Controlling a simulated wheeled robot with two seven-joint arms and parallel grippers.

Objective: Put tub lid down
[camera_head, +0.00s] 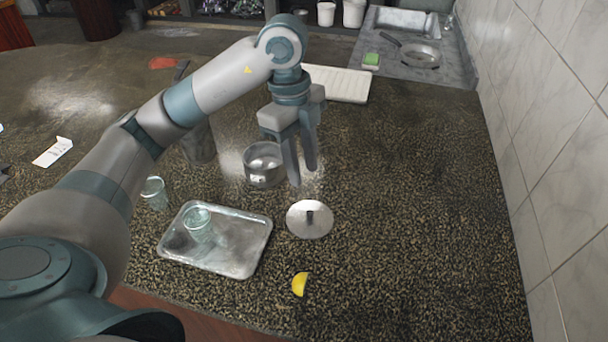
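The tub lid (322,222), a round silver disc with a dark knob, lies flat on the speckled dark counter, right of the metal tray. The tub (263,167), a small round metal pot, stands uncovered on the counter behind and left of the lid. My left gripper (302,176) hangs pointing down, above and behind the lid and to the right of the tub. Its two fingers are apart with nothing seen between them. My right gripper is out of the picture.
A metal tray (255,246) holds a glass (198,222); another glass (154,192) stands left of it. A yellow wedge (299,284) lies in front of the lid. A white ribbed board (345,84) lies behind. The counter's right side is clear up to the tiled wall (545,110).

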